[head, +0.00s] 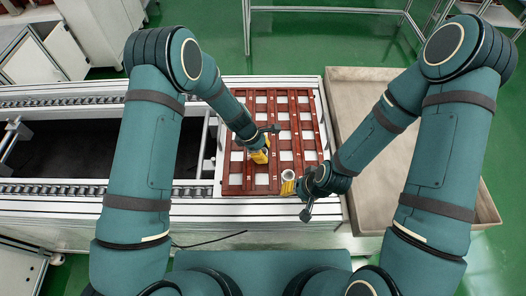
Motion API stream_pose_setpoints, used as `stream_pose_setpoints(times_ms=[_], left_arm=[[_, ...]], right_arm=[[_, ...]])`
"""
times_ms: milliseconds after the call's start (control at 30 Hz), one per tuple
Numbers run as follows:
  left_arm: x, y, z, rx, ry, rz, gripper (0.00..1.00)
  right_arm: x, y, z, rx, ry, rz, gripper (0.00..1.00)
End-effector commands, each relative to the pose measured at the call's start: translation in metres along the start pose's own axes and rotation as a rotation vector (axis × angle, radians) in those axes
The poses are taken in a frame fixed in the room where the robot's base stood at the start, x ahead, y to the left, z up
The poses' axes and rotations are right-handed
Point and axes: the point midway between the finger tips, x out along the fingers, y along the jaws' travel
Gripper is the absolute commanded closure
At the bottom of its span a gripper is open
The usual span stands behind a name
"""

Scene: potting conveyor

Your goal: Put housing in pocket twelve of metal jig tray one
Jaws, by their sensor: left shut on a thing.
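The metal jig tray (234,179) is red-brown with rows of pale square pockets and lies on the conveyor in the middle of the head view. My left gripper (260,145) is over the tray's middle, shut on a yellow housing (260,157). The gripper partly covers the housing; I cannot tell whether it touches the tray. Another yellow housing with a pale round top (287,182) stands upright at the tray's near right corner. My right gripper (305,196) is just right of it; its fingers are too unclear to tell their opening. Pocket numbers are too small to read.
A large beige bin (352,100) with raised walls stands right of the conveyor, partly behind my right arm. The roller conveyor (50,190) runs left of the tray around a dark gap. A cable lies on the near side.

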Motion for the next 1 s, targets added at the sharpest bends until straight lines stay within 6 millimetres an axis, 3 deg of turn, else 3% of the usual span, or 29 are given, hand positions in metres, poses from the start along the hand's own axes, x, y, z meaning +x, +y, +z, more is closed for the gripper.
stream_pose_setpoints(times_ms=[200, 233, 300, 700, 867, 1000], left_arm=[[0.004, 0.0, -0.002, 0.0, 0.0, -0.001, 0.82], [0.004, 0.0, -0.002, 0.0, 0.0, -0.001, 0.6], [0.003, 0.0, -0.001, 0.0, 0.0, -0.001, 0.37], [-0.002, 0.0, 0.001, 0.0, 0.001, -0.001, 0.37], [-0.025, 0.001, 0.0, 0.001, 0.001, 0.002, 0.37], [-0.055, 0.001, 0.001, 0.002, 0.001, 0.003, 0.37]], right_arm=[[0.003, 0.001, 0.001, -0.001, -0.002, 0.0, 0.53], [0.003, 0.001, 0.002, -0.001, -0.003, 0.0, 0.53], [0.002, 0.001, 0.001, -0.001, -0.003, 0.0, 0.53], [-0.002, -0.001, 0.0, 0.0, 0.0, 0.0, 0.53], [-0.004, -0.001, -0.001, 0.001, 0.002, 0.0, 0.53], [-0.008, -0.003, -0.002, 0.001, 0.003, 0.0, 0.53]])
